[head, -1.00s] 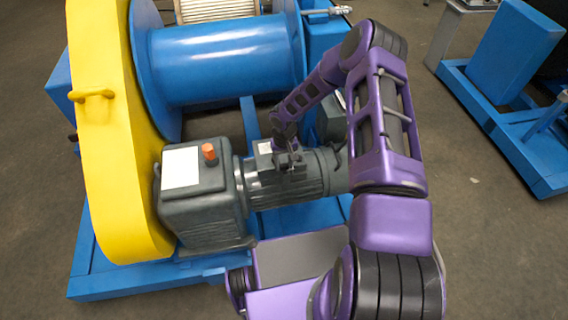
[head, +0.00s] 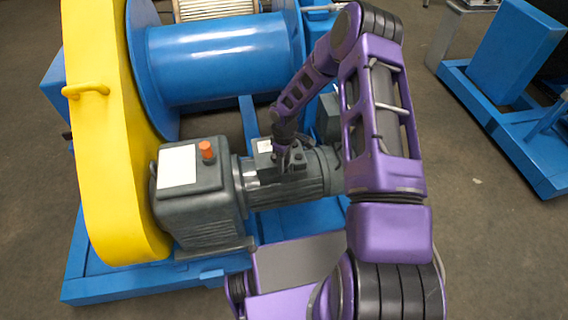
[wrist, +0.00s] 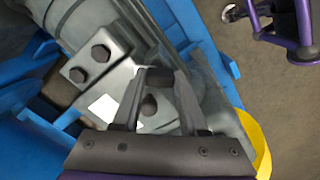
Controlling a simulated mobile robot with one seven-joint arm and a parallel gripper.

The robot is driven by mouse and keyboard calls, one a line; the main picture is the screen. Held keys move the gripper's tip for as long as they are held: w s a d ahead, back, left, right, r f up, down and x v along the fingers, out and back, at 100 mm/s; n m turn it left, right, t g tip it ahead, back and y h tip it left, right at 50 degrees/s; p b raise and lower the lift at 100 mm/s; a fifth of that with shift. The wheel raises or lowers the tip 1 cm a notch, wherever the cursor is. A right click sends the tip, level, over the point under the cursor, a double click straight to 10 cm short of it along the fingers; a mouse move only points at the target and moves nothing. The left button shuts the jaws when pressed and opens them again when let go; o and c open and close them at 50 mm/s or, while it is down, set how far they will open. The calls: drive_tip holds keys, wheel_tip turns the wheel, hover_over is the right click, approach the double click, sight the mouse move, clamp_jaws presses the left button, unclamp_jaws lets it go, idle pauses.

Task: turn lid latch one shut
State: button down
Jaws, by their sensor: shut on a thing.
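In the wrist view, the two fingers of my gripper (wrist: 160,75) stand on either side of a small dark block (wrist: 159,79), which looks like the latch, and are shut on it. It sits by the grey terminal box (wrist: 146,125) on the motor; its exact turn angle is hard to tell. In the head view, my gripper (head: 289,160) is down at the terminal box (head: 264,158) on top of the dark grey motor (head: 290,183). The latch itself is too small and hidden by my gripper there.
A gearbox (head: 192,213) with an orange cap (head: 206,151) stands left of the motor. The yellow chain guard (head: 105,150) and blue drum (head: 215,60) rise behind and left. A blue frame (head: 115,286) carries them. Two bolt heads (wrist: 90,63) show near the fingers.

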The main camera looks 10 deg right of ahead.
drive_tip(key=n, duration=0.4)
drive_tip(key=shift+d+n, duration=0.15)
drive_tip(key=shift+n, duration=0.15)
drive_tip(key=shift+n+b, duration=0.3)
drive_tip(key=shift+n, duration=1.6)
drive_tip(key=shift+c, duration=2.2)
unclamp_jaws()
wheel_tip(320, 180, up, 18)
drive_tip(key=p, duration=0.2)
drive_tip(key=shift+f, duration=0.25)
